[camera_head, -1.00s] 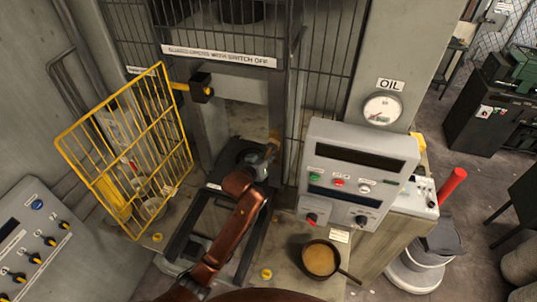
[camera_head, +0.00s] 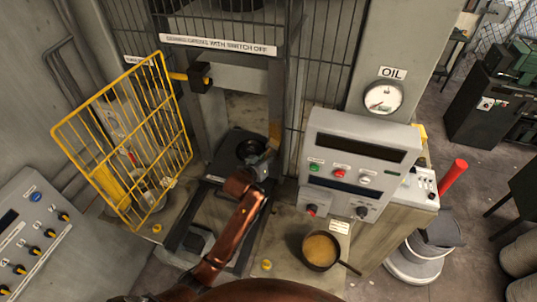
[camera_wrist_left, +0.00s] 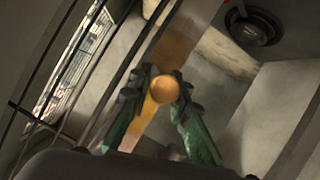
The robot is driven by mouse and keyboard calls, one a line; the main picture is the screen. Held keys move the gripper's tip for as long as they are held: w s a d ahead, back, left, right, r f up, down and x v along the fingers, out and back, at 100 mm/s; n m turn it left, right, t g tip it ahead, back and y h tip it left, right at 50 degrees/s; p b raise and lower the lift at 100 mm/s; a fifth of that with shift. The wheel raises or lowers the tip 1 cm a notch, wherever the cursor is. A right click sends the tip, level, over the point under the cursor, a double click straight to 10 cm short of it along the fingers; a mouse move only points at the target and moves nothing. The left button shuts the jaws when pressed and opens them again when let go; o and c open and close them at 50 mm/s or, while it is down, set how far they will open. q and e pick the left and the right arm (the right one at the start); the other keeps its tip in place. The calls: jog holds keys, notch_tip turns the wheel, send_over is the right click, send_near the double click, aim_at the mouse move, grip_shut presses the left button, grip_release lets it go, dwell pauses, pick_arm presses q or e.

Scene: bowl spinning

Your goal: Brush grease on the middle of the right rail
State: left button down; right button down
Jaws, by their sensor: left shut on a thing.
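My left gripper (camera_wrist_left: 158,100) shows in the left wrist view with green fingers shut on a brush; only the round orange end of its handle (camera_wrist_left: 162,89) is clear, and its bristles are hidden. In the head view my brown left arm reaches up to the press, with the left gripper (camera_head: 266,162) small and dark at the foot of the right upright. The right rail (camera_head: 275,130) shows an orange-tan strip there; it also seems to show behind the fingers in the wrist view (camera_wrist_left: 178,48). I cannot tell whether the brush touches it. My right gripper is out of view.
A pan of golden-brown stuff (camera_head: 320,250) stands on the bench at lower right. A yellow mesh gate (camera_head: 125,140) stands open on the left. A control box (camera_head: 358,165) stands right of the press. A black round die (camera_head: 250,152) sits between the uprights.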

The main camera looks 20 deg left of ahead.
pick_arm(q)
jog(key=shift+f+b, duration=1.7)
jog(key=shift+f, duration=4.3)
notch_tip(320, 180, up, 24)
jog(key=p, duration=0.5)
jog(key=shift+r+p, duration=0.15)
jog(key=shift+p, duration=0.2)
jog(key=s, duration=0.9)
jog(key=shift+a, duration=0.15)
